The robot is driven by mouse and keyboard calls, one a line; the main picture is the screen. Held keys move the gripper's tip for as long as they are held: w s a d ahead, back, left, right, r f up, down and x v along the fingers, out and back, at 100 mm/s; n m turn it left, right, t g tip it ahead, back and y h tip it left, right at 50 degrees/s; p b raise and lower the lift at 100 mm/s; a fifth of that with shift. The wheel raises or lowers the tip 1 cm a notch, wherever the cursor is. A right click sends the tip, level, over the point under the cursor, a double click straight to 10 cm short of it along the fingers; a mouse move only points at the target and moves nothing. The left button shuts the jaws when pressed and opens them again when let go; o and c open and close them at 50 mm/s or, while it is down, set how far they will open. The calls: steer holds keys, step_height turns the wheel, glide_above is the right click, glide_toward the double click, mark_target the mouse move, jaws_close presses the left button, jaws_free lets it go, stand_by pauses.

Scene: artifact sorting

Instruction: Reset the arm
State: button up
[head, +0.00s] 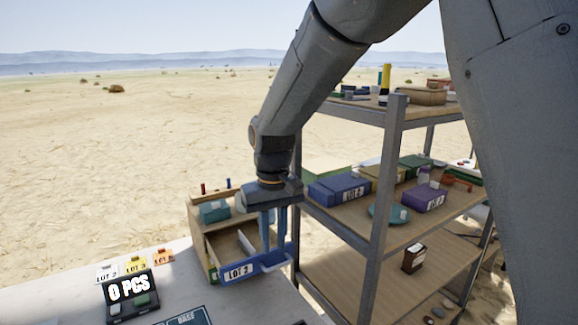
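My arm reaches down from the top of the head view. My gripper (275,240) points down at the right end of an open drawer. Its two blue-grey fingers show apart with a gap between them, and I see nothing held between them. The drawer (238,273) has a blue front marked "LOT 2" and is pulled out of a wooden cabinet. The blue drawer handle (276,263) is just below the fingertips. I cannot tell whether the fingers touch the drawer's front or handle.
A metal shelf rack (380,190) with boxes stands close right of the gripper. A teal box (214,211) is in the cabinet's upper part. On the white table (225,300) are a scale (131,297) reading "0 PCS" and lot tags (134,265). Open desert lies behind.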

steer(key=s+d+f+m, duration=0.2)
steer(key=s+d, duration=0.5)
steer(key=d, duration=0.4)
steer(key=s+d+f+m+t, duration=0.1)
steer(key=s+d+f, duration=0.3)
steer(key=s+d, duration=0.4)
steer(key=d+m, duration=0.1)
steer(key=d, duration=0.3)
steer(key=shift+s+f+m, duration=0.15)
steer(key=shift+m, duration=0.25)
